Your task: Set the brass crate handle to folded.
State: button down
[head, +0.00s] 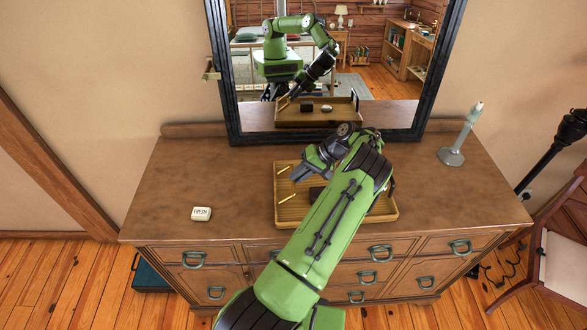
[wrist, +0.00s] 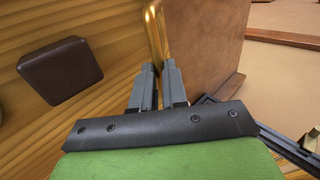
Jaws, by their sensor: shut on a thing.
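The wooden crate (head: 388,214) is low and sits on the dresser, partly covered by my arm. Two brass pieces show at its left end; they look like parts of the brass handle (head: 285,198). In the wrist view the handle (wrist: 155,35) is a narrow brass loop rising from between my fingers, beside a brown wooden surface. My gripper (head: 296,177) is at the crate's left end, and in the wrist view its fingers (wrist: 156,76) are shut on the handle. The handle's exact angle to the crate is hard to tell.
A dark brown block (wrist: 60,70) lies in the crate, beside my fingers. A mirror (head: 340,60) stands behind the crate. A small white box (head: 201,213) lies on the dresser (head: 165,225) at left; a grey-green candlestick (head: 452,155) stands at right. The dresser top left of the crate is mostly clear.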

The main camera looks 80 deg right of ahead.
jog(key=shift+s+d+f+t+y+b, duration=0.15)
jog(key=shift+s+f+t+b, duration=0.1)
jog(key=shift+f+t+b, duration=0.25)
jog(key=shift+s+a+f+t+y+b, duration=0.1)
jog(key=shift+s+f+t+y+b, duration=0.1)
jog(key=shift+f+t+b, duration=0.3)
jog(key=shift+s+f+t+b, duration=0.1)
jog(key=shift+f+t+b, duration=0.1)
jog(key=shift+t+b, duration=0.35)
jog(key=shift+d+r, duration=0.1)
jog(key=c, duration=1.1)
grip_release()
jog(key=shift+c, duration=0.2)
